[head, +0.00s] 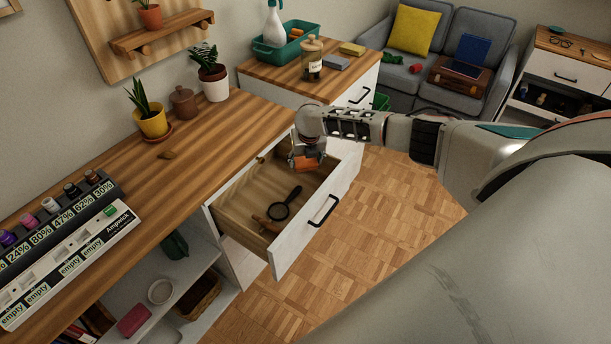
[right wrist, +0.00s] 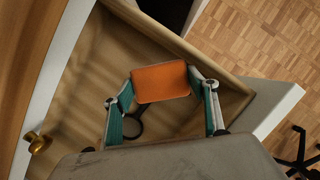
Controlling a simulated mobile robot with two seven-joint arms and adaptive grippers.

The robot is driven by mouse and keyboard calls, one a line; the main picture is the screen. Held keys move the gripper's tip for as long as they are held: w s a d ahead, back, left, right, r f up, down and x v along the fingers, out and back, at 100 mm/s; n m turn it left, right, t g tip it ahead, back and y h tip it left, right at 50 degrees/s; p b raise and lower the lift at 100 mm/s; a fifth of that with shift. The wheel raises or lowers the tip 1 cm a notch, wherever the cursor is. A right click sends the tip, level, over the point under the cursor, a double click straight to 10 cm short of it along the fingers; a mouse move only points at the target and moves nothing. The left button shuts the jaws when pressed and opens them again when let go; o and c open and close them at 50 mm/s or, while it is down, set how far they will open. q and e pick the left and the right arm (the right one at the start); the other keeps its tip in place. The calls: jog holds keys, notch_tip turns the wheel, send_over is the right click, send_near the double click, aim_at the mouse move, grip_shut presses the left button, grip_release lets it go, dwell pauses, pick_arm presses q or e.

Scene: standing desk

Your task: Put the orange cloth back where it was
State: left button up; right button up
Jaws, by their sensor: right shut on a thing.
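The orange cloth (head: 304,163) is a small folded pad at my right gripper (head: 306,157), over the far end of the open drawer (head: 235,206). In the right wrist view, my right gripper (right wrist: 168,98) is shut on the orange cloth (right wrist: 161,82), with a teal-lined finger on either side of it. The cloth is above the wooden floor of the drawer (right wrist: 85,85); I cannot tell how high. My left gripper is not in view.
A black magnifying glass (head: 285,204) lies in the drawer near its front, beside a small brown item (head: 267,223). The drawer front (head: 305,232) sticks out over the parquet floor. A teal caddy (head: 286,47) with a spray bottle (head: 273,22) stands on the far cabinet.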

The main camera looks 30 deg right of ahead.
notch_tip(320, 180, down, 7)
jog(key=shift+r+b, duration=0.2)
jog(key=shift+b, duration=0.6)
jog(key=shift+r, duration=0.1)
jog(key=shift+f, duration=0.35)
jog(key=o, duration=0.7)
jog(key=shift+r, duration=0.1)
